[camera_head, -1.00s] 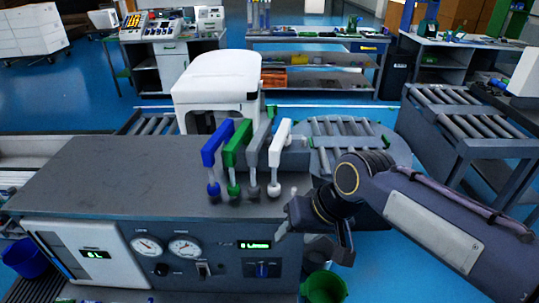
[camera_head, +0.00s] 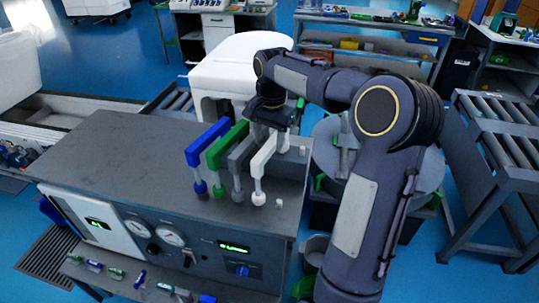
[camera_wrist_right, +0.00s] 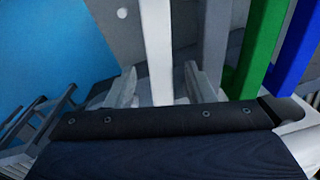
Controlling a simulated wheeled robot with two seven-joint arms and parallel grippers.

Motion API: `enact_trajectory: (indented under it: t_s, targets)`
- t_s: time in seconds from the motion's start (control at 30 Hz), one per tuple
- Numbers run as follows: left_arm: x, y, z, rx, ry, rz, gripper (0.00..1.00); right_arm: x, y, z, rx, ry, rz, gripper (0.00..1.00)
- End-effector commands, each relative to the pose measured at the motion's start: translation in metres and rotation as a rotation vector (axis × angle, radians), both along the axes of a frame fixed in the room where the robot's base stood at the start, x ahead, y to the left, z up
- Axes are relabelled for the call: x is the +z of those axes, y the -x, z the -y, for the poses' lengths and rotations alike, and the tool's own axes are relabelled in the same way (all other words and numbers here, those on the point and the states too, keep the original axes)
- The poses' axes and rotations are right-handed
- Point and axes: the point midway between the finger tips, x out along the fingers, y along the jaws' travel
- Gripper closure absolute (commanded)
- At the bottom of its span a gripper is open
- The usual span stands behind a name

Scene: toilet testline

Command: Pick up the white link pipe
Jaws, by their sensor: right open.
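The white link pipe (camera_head: 263,156) stands upright at the right end of a row of bent pipes on the grey bench top (camera_head: 115,150). My right gripper (camera_head: 272,128) is at the far side of its upper end, pointing down. In the right wrist view the white link pipe (camera_wrist_right: 158,50) runs between the two spread fingers of my right gripper (camera_wrist_right: 162,88), with a gap on each side. The gripper is open. The fingertips are partly hidden in the head view. My left gripper is not in view.
Grey (camera_head: 236,165), green (camera_head: 222,148) and blue (camera_head: 203,152) pipes stand close to the left of the white one. A small white peg (camera_head: 278,203) is at its right. A white toilet (camera_head: 225,60) stands behind. The bench's left half is clear.

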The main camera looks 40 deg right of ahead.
Motion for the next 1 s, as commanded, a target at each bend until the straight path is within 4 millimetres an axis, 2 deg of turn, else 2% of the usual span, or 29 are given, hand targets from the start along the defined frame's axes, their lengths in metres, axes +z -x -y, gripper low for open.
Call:
enact_trajectory:
  t_s: [0.23, 0.53, 0.9, 1.0]
  targets:
    - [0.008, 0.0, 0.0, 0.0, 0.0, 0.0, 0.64, -0.035, -0.003, 0.0, 0.0, -0.002, -0.004, 0.52]
    - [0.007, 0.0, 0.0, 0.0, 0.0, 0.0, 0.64, -0.041, -0.004, 0.0, 0.0, -0.001, 0.0, 0.52]
    - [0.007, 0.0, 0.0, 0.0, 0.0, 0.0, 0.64, -0.04, -0.004, 0.0, 0.0, -0.001, 0.0, 0.99]
    - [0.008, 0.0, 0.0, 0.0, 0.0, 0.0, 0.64, -0.04, -0.004, 0.0, 0.0, 0.0, 0.001, 1.0]
